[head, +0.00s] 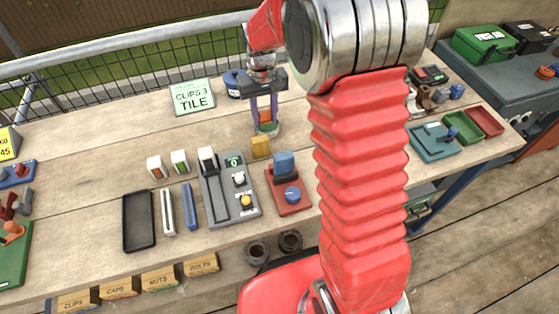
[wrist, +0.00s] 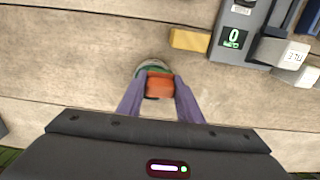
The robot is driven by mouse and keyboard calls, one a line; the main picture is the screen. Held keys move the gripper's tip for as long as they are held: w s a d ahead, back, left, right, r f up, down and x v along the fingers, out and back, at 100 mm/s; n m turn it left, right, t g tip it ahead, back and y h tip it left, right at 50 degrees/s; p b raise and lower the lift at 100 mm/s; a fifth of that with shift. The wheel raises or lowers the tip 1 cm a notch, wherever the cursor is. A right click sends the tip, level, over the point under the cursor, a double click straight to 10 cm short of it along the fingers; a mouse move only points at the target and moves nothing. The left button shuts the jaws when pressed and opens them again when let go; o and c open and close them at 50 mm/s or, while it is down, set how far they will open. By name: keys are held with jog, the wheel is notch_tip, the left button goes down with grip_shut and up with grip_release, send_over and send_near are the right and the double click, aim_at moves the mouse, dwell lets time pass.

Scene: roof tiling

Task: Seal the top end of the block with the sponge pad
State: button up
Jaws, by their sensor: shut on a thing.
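My gripper (head: 265,118) has its two purple fingers shut on an orange-red block (head: 265,115). In the wrist view the block (wrist: 160,86) sits between the fingertips (wrist: 159,92). A small round dish with a green rim (head: 268,130), which looks like the sponge pad, is directly under the block. In the wrist view its rim (wrist: 148,66) shows around the block's far side. The block covers most of the dish, and I cannot tell whether the two touch.
A yellow block (head: 261,147) lies close to the dish. The grey device with a green display (head: 228,190) and a red stand with a blue knob (head: 288,192) are nearer the front. A "CLIPS 3 TILE" sign (head: 193,97) and a blue tin (head: 232,83) stand behind.

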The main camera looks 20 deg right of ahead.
jog(key=shift+w+r, duration=0.3)
jog(key=shift+r, duration=0.05)
jog(key=w+r+m, duration=0.1)
jog(key=w+r, duration=0.2)
jog(key=r, duration=0.4)
jog(key=w+r+m, duration=0.2)
jog(key=w+r, duration=0.2)
jog(key=r, duration=0.4)
jog(key=shift+a+r, duration=0.3)
